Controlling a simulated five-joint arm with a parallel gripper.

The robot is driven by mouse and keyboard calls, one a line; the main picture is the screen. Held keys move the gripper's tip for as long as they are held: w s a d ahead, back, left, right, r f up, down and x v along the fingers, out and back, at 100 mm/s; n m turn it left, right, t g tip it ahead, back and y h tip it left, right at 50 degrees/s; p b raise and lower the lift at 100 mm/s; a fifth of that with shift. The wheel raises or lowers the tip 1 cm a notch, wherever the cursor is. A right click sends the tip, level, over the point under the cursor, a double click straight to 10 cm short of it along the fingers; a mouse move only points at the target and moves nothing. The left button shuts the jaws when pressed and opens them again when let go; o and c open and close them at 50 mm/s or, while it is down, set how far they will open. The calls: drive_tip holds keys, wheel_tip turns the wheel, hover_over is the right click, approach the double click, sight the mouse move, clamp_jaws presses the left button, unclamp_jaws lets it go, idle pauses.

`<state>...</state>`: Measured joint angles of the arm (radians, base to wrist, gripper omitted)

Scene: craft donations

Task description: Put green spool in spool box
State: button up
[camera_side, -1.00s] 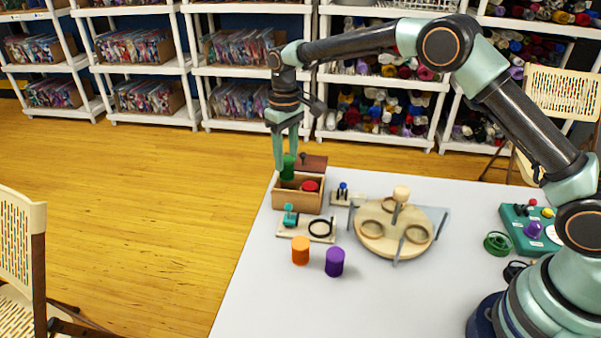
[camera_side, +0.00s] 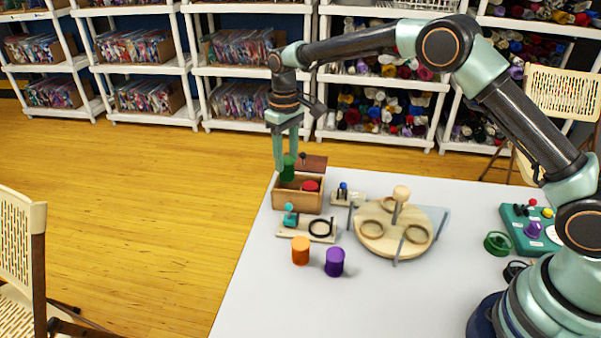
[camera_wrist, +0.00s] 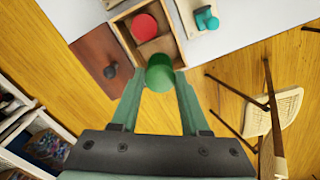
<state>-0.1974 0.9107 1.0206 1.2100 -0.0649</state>
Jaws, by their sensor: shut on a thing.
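The green spool (camera_side: 288,169) is held between the fingers of my gripper (camera_side: 285,162), over the left part of the spool box. The wooden spool box (camera_side: 297,201) stands open at the table's far left corner. In the wrist view the green spool (camera_wrist: 160,73) sits between my fingertips (camera_wrist: 159,84) and covers part of the box (camera_wrist: 128,40). A red spool (camera_side: 310,186) stands inside the box; it also shows in the wrist view (camera_wrist: 145,27). A brown lid (camera_side: 312,163) with a dark knob lies behind the box. How deep the green spool reaches is hard to tell.
An orange spool (camera_side: 300,251) and a purple spool (camera_side: 334,262) stand on the table (camera_side: 270,290). A small board (camera_side: 300,231) with a teal part and black ring is before the box. A round wooden turntable (camera_side: 388,241) stands to the right. The front table area is clear.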

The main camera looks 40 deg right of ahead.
sight(287, 171)
drive_tip(key=shift+f, duration=0.75)
drive_tip(key=shift+f, duration=0.35)
drive_tip(key=shift+f, duration=0.65)
drive_tip(key=shift+f, duration=0.35)
drive_tip(key=o, duration=1.1)
drive_tip(key=shift+a+r, duration=0.1)
